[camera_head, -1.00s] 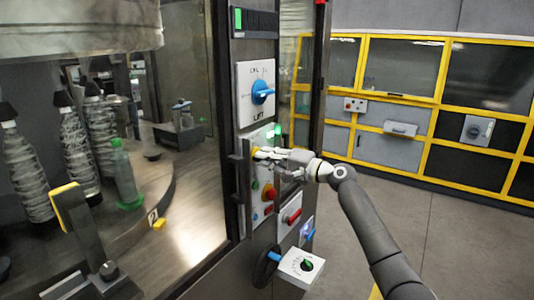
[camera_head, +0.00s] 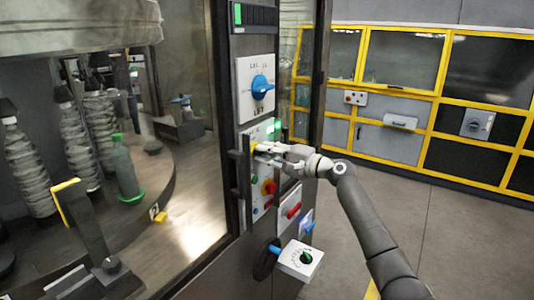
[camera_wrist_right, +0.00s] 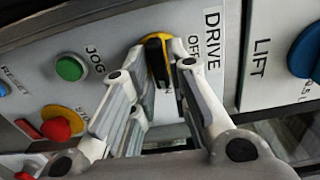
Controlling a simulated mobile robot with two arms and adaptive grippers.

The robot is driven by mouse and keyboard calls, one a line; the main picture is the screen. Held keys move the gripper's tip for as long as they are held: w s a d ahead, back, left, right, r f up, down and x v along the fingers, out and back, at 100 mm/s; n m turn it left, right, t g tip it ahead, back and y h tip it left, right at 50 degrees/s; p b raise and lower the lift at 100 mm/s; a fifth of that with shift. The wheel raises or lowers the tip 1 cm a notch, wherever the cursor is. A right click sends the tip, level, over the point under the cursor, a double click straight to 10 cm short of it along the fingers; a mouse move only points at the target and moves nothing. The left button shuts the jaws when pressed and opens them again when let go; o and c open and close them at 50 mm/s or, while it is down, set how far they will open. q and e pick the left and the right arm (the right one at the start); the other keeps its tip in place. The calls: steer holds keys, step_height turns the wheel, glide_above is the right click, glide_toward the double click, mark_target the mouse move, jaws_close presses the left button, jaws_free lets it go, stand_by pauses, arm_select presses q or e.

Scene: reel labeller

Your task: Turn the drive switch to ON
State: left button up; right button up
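The drive switch (camera_wrist_right: 157,60) is a black knob with yellow edges, under the word DRIVE in the right wrist view. The OFF label shows beside it; the ON label is mostly hidden behind a finger. The knob's grip runs nearly upright in that picture. My right gripper (camera_wrist_right: 158,56) has one finger on each side of the knob, with fingertips against it. In the head view the right gripper (camera_head: 258,148) is at the control panel (camera_head: 266,134), mostly covering the switch. My left gripper is not in view.
A blue LIFT knob (camera_head: 260,88) sits above on its own plate. The green JOG button (camera_wrist_right: 70,68) and red stop button (camera_wrist_right: 56,129) are close to the fingers. A dark vertical handle (camera_head: 247,180) stands left of the panel. The floor (camera_head: 405,215) to the right is clear.

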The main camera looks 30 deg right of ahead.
steer(key=shift+o, duration=1.1)
steer(key=v, duration=1.2)
steer(key=shift+d+f, duration=0.1)
